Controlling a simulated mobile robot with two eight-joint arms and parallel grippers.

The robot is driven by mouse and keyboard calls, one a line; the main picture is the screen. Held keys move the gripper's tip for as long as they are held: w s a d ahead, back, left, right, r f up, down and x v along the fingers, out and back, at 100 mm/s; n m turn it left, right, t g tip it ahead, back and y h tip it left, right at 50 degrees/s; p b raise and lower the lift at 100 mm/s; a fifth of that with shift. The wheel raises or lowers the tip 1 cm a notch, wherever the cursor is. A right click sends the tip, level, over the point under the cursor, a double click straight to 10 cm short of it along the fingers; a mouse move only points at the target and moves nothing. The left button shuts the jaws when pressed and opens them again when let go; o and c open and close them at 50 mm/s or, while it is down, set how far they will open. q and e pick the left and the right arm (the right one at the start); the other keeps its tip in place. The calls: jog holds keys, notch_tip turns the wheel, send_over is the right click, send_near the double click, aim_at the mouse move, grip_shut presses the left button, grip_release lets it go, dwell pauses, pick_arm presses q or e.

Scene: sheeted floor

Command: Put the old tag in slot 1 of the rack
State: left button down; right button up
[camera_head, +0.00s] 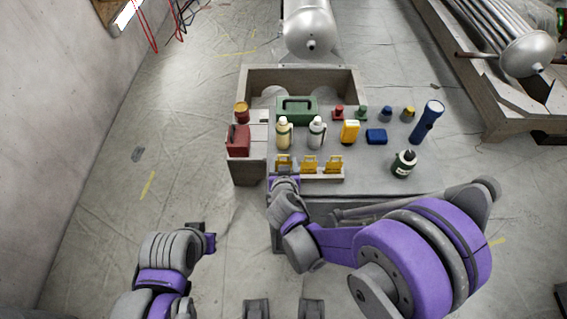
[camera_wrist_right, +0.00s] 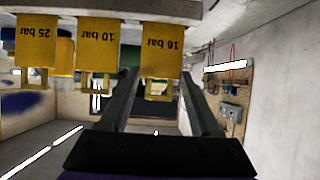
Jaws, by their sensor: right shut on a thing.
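A small rack (camera_head: 322,177) stands at the table's near edge with three yellow tags in a row. In the right wrist view, which looks upside down, the tags read "16 bar" (camera_wrist_right: 160,48), "10 bar" (camera_wrist_right: 97,45) and "25 bar" (camera_wrist_right: 36,42) from right to left. The rack edge (camera_wrist_right: 110,10) runs along the top. My right gripper (camera_wrist_right: 161,78) is shut on the 16 bar tag, the leftmost tag (camera_head: 284,160) in the head view. The tag is at the rack; its seating is hidden. My left gripper (camera_head: 208,241) is low on the left, away from the table; its fingers are unclear.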

jog(key=shift+f, duration=0.15)
jog(key=o, duration=1.3)
